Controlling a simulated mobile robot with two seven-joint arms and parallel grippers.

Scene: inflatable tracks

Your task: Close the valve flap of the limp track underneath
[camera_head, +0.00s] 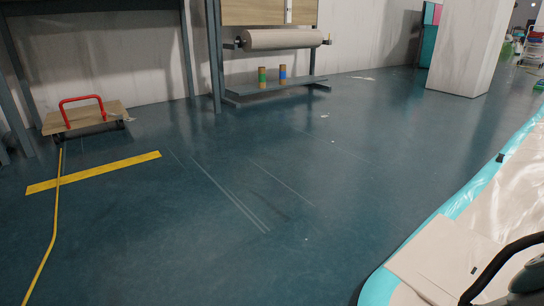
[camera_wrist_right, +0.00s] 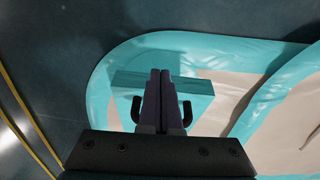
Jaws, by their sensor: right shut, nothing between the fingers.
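A track with a teal border and a cream middle (camera_head: 510,190) lies along the right side of the head view. In the right wrist view, the rounded end of a teal-edged track (camera_wrist_right: 105,75) lies on the floor. Another teal-and-cream section (camera_wrist_right: 290,85) overlaps it at the right; I cannot tell which is limp. A flat teal patch (camera_wrist_right: 198,88) lies behind my right gripper (camera_wrist_right: 161,72), which is shut and empty over it. The gripper hides part of the patch. I cannot tell whether this is the valve flap, or whether they touch. My left gripper is out of view.
A low trolley (camera_head: 85,118) with a red handle stands at the left. A rack with a paper roll (camera_head: 285,39) stands at the back, and a white pillar (camera_head: 468,45) at the back right. Yellow tape (camera_head: 95,172) marks the floor. The middle floor is clear.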

